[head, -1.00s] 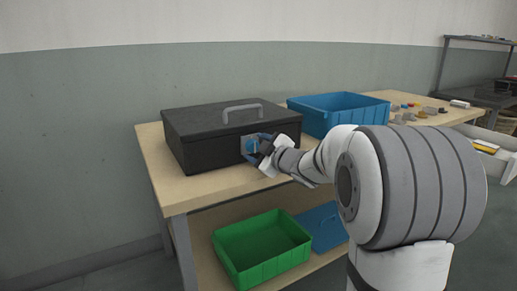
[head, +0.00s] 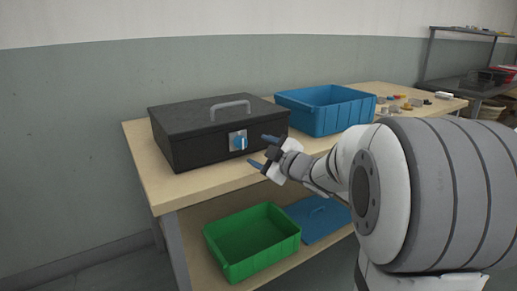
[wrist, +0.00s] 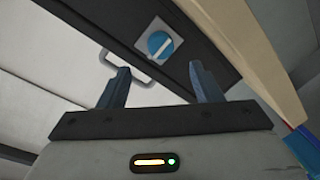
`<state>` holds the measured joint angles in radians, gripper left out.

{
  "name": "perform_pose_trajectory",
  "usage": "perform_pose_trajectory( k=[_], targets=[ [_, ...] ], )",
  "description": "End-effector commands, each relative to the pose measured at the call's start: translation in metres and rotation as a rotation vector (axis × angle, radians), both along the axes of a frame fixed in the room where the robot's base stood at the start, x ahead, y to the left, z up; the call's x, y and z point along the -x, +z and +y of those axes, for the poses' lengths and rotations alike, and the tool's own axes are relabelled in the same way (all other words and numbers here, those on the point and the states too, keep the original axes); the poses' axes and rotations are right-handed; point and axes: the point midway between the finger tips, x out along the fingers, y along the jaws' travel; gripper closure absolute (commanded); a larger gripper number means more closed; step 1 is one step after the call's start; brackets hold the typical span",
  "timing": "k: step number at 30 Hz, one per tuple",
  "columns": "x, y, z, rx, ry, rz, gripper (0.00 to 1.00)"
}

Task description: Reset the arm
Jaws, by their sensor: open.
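A black box, the ultrasonic tank (head: 195,150), sits closed on the left of the wooden table, with a grey handle (head: 231,107) on its lid. A blue round knob (head: 238,140) on a light plate is on its front; the knob also shows in the wrist view (wrist: 160,44), with a pale line across it. My gripper (head: 265,150) is open and empty, just in front of the tank and to the right of the knob. In the wrist view my gripper's two blue fingers (wrist: 160,85) are apart, with nothing between them and the knob beyond them.
A blue bin (head: 325,117) stands right of the tank on the table (head: 190,187). A green bin (head: 250,262) and a flat blue lid-like piece (head: 318,219) are on the lower shelf. Several small parts lie at the table's right. A dark rack stands at far right.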

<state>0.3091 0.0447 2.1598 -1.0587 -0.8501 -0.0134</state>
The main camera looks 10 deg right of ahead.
Motion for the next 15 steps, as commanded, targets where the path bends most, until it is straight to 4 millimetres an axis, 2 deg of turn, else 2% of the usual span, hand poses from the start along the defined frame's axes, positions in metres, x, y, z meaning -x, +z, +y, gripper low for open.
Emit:
perform_pose_trajectory(
  k=[5, 8, 11, 15],
  targets=[
    [0.0, 0.0, 0.0, 0.0, -0.001, 0.001, 0.41],
    [0.0, 0.01, -0.002, -0.003, -0.027, 0.011, 0.41],
    [0.004, 0.032, -0.008, -0.014, -0.108, 0.049, 0.41],
    [0.019, 0.069, -0.022, -0.054, -0.293, 0.157, 0.41]
  ],
)
